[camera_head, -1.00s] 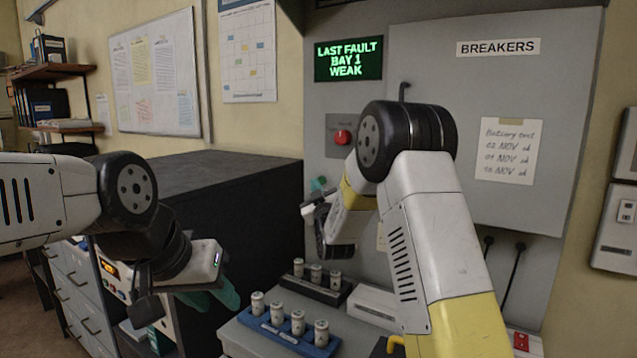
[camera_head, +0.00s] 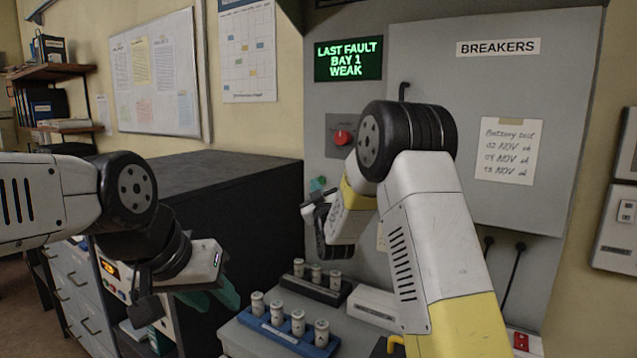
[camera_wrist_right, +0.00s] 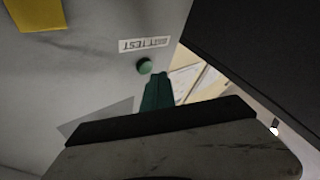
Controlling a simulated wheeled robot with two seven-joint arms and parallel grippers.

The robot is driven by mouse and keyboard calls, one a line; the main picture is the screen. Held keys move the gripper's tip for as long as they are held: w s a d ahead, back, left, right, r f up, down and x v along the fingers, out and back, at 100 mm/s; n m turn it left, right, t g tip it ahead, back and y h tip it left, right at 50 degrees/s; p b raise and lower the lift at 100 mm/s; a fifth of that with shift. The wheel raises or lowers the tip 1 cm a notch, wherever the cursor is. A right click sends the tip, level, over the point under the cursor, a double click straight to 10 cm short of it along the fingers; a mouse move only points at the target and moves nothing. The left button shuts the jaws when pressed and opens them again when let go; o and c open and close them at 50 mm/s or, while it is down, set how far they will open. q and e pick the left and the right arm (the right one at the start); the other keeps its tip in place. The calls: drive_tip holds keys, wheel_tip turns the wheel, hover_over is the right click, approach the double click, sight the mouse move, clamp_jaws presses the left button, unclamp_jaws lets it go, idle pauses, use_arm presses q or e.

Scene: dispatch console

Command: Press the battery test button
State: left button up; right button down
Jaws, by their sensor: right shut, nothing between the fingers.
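The battery test button is a small green round button (camera_wrist_right: 145,67) on a grey panel, with an upside-down label reading BATT TEST (camera_wrist_right: 144,44) beside it in the right wrist view. My right gripper (camera_wrist_right: 156,82) is shut and empty. Its dark green fingertips are right by the button; I cannot tell whether they touch it. In the head view a small green spot (camera_head: 318,184) shows by the panel's left edge, just above my right wrist, which hides much of that area. My left gripper (camera_head: 222,294) hangs at the left, green fingers partly hidden, away from the panel.
A blue holder (camera_head: 285,338) and a black holder (camera_head: 325,292) with several cylindrical cells stand on the grey desk below. A red knob (camera_head: 342,137) is on the panel above. The screen (camera_head: 348,59) reads LAST FAULT BAY 1 WEAK. A dark cabinet (camera_head: 240,190) stands left.

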idle(0.8)
drive_tip(key=shift+w+d, duration=0.25)
drive_tip(key=shift+w, duration=0.1)
drive_tip(key=shift+w+d, duration=0.2)
drive_tip(key=shift+w, duration=0.1)
idle(0.9)
drive_tip(key=shift+s+a, duration=0.4)
drive_tip(key=shift+s, duration=0.25)
drive_tip(key=shift+s+a, duration=0.1)
drive_tip(key=shift+s+a, duration=0.65)
drive_tip(key=shift+s, duration=0.35)
drive_tip(key=shift+s+a, duration=0.65)
drive_tip(key=shift+s, duration=0.35)
idle(2.9)
